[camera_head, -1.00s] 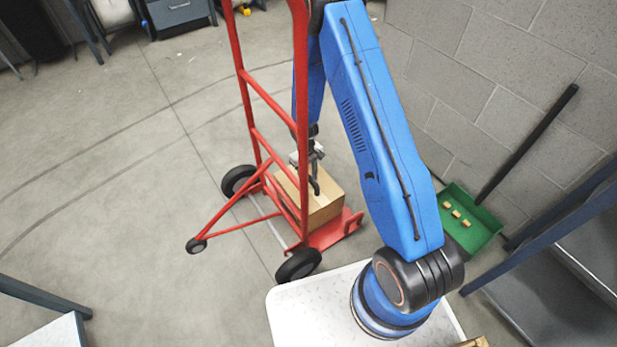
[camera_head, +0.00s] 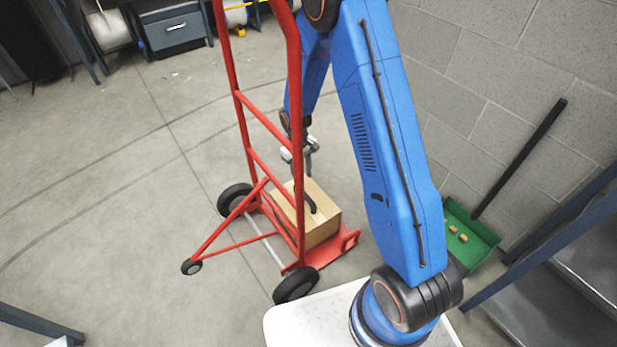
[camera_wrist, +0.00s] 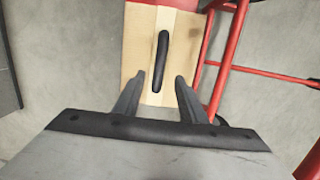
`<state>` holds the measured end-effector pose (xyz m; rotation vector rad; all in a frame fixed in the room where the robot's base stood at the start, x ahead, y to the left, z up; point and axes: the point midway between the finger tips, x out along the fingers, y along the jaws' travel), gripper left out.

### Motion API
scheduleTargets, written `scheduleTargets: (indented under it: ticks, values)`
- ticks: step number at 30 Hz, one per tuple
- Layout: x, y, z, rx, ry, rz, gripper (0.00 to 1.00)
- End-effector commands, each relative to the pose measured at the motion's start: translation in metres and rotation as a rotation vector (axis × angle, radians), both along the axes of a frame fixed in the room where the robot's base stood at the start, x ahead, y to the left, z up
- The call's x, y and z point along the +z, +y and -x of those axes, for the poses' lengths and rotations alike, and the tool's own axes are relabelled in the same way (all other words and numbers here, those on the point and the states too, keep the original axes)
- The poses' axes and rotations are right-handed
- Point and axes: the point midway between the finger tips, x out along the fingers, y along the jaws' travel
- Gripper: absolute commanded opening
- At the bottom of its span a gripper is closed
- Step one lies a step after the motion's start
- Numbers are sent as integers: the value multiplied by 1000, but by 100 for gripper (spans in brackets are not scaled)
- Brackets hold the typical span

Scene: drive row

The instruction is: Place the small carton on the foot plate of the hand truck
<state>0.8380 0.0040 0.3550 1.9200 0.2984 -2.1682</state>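The small carton (camera_head: 322,219) is a tan box with a dark handle on top. It sits on the red foot plate (camera_head: 342,246) of the hand truck (camera_head: 236,80), beside the upright frame. In the wrist view the carton (camera_wrist: 143,50) is ahead of the fingers, with its handle between their lines. My gripper (camera_head: 308,164) is just above the carton. In the wrist view my gripper (camera_wrist: 157,82) has its two fingers spread apart with nothing between the tips, clear of the handle.
A green dustpan (camera_head: 470,236) with several small tan blocks lies by the grey block wall at the right. A dark shelf frame (camera_head: 560,240) stands at the right. A grey cabinet (camera_head: 175,28) is at the back. The floor to the left is mostly clear.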

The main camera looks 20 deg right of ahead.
Motion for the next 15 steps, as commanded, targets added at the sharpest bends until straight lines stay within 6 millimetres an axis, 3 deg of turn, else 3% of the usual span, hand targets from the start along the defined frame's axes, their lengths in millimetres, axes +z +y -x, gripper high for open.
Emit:
scheduleTargets:
  ticks: [5,8,15]
  values:
    - [6,0,0,-2,-4,0,38]
    - [22,-2,1,-9,-17,-2,38]
    - [100,-13,14,-42,-78,-9,38]
